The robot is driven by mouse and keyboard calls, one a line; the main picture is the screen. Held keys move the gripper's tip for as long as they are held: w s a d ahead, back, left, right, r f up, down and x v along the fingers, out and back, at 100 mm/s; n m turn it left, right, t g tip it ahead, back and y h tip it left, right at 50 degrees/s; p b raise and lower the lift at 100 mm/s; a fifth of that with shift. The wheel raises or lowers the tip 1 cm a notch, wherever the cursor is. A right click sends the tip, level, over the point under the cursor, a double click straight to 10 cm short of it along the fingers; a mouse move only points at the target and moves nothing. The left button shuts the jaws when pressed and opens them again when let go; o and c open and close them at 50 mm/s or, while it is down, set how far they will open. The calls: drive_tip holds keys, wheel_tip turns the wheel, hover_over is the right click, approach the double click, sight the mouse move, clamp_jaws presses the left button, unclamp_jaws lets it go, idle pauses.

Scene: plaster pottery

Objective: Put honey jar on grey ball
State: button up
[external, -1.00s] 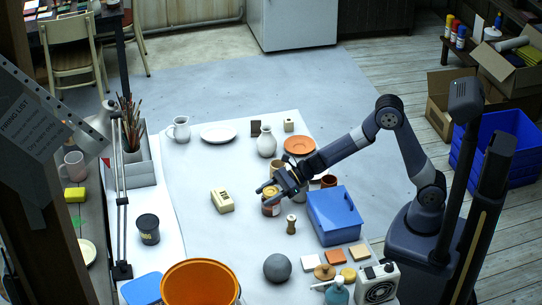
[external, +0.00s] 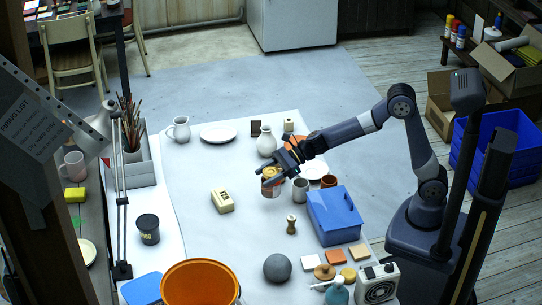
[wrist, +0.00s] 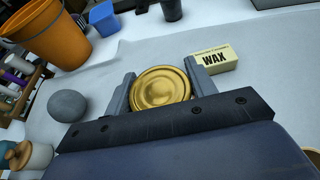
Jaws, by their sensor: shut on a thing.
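The honey jar (external: 271,187) has a gold lid (wrist: 160,88) and is held upright or nearly so. My gripper (external: 272,176) is shut on it, with one finger on each side of the lid in the wrist view (wrist: 160,82). The jar appears to be held above the table. The grey ball (external: 277,268) rests near the table's front, below the jar in the external view. In the wrist view the grey ball (wrist: 67,106) is to the left of my gripper, with nothing on it.
A wax block (external: 222,200) lies left of the jar. A wooden-coloured pestle-like piece (external: 291,224) stands between jar and ball. A blue box (external: 335,215) is to the right. An orange bucket (external: 201,283) is left of the ball. A white vase (external: 266,143) stands behind.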

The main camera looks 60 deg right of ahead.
drive_tip(key=shift+r, duration=0.7)
drive_tip(key=shift+s+a+r, duration=0.1)
drive_tip(key=shift+a, duration=0.2)
drive_tip(key=s+a+r+n+g+y+p, duration=0.1)
drive_tip(key=s+a+r+n+g+p, duration=0.2)
drive_tip(key=s+a, duration=0.7)
drive_tip(key=s+a+r+n+g+y+p, duration=0.1)
drive_tip(key=s+a+r+g+p, duration=0.15)
drive_tip(key=s+a+r, duration=0.85)
drive_tip(key=shift+n+t, duration=0.3)
drive_tip(key=shift+t, duration=0.05)
drive_tip(key=shift+w+a+f+b, duration=0.55)
drive_tip(key=shift+a+f+b, duration=0.2)
drive_tip(key=shift+f, duration=1.8)
drive_tip(key=shift+w+a+f+b, duration=0.6)
drive_tip(key=shift+a+f+b, duration=0.15)
drive_tip(key=shift+f, duration=1.75)
drive_tip(key=shift+w+a+f+b, duration=0.6)
drive_tip(key=shift+a+f, duration=0.2)
drive_tip(key=shift+f, duration=1.75)
drive_tip(key=shift+f, duration=0.1)
